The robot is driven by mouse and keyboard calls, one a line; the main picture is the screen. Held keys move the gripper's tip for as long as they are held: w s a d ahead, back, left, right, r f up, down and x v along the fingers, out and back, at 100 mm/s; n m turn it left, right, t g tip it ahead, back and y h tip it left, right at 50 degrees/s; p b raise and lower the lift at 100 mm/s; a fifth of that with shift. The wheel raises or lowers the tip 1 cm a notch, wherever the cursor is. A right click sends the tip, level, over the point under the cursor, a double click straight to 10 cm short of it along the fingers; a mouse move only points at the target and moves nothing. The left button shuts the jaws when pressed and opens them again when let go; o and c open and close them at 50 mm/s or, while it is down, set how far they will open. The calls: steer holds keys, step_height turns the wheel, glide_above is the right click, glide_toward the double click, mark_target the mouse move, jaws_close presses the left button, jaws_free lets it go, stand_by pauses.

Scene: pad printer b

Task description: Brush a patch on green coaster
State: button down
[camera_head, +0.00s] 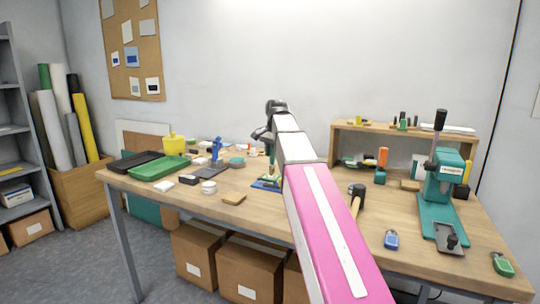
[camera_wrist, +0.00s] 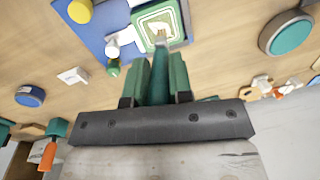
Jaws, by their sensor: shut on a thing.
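The green coaster (camera_wrist: 176,30), with a pale square and a design in its middle, lies on a blue board (camera_wrist: 98,28) at the top of the wrist view. My gripper (camera_wrist: 161,72) is shut on a slim teal brush (camera_wrist: 161,62). In the head view the blue board (camera_head: 262,185) shows in part beside my arm, which hides much of this area. My gripper (camera_head: 270,160) is small there.
A yellow knob (camera_wrist: 80,11) and a small white-and-green item (camera_wrist: 112,48) are near the coaster. A round teal-topped thing (camera_wrist: 290,36) stands to the right. The green pad printer (camera_head: 445,185) and a mallet (camera_head: 357,196) are right of my arm; a green tray (camera_head: 160,168) is left.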

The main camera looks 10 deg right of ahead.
steer(key=shift+w, duration=0.1)
stand_by(0.4)
steer(key=shift+s+a, duration=0.65)
steer(key=shift+s, duration=0.35)
step_height(320, 180, up, 4)
steer(key=shift+f, duration=0.1)
stand_by(0.6)
steer(key=shift+w, duration=0.1)
stand_by(0.9)
steer(key=shift+w+d+f, duration=0.4)
steer(key=shift+w+f, duration=0.05)
steer(key=shift+f, duration=0.15)
steer(key=shift+w+d+f, duration=0.4)
steer(key=shift+w+f, duration=0.05)
steer(key=shift+f, duration=0.15)
